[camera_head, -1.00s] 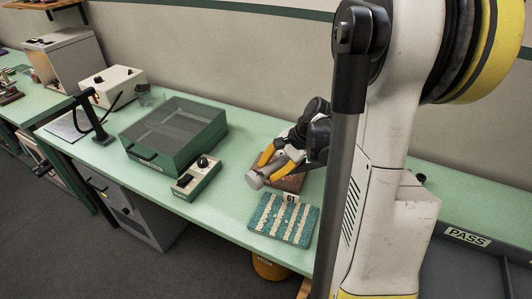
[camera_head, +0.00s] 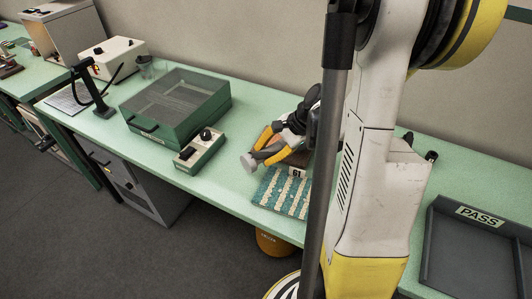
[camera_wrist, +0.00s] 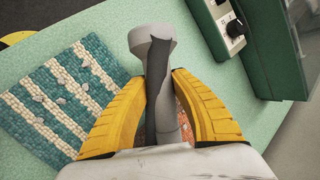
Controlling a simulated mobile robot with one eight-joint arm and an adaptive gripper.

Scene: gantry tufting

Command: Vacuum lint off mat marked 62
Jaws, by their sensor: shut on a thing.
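My gripper (camera_head: 268,148) is shut on a grey vacuum nozzle (camera_head: 250,163) with a round, wide end. The nozzle also shows between the yellow fingers in the wrist view (camera_wrist: 158,65). A teal and cream striped mat (camera_head: 283,193) lies on the green bench in front of the gripper; a tag reading 61 (camera_head: 296,172) stands at its back edge. In the wrist view the striped mat (camera_wrist: 62,95) has several grey lint bits on it, left of the nozzle. A reddish-brown mat (camera_wrist: 186,118) lies beneath the gripper, mostly hidden. I see no tag reading 62.
A small control box with a knob (camera_head: 200,151) stands left of the gripper, with a green lidded box (camera_head: 176,105) behind it. A dark tray marked PASS (camera_head: 480,217) is at the right. Bare bench (camera_head: 225,185) lies left of the striped mat.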

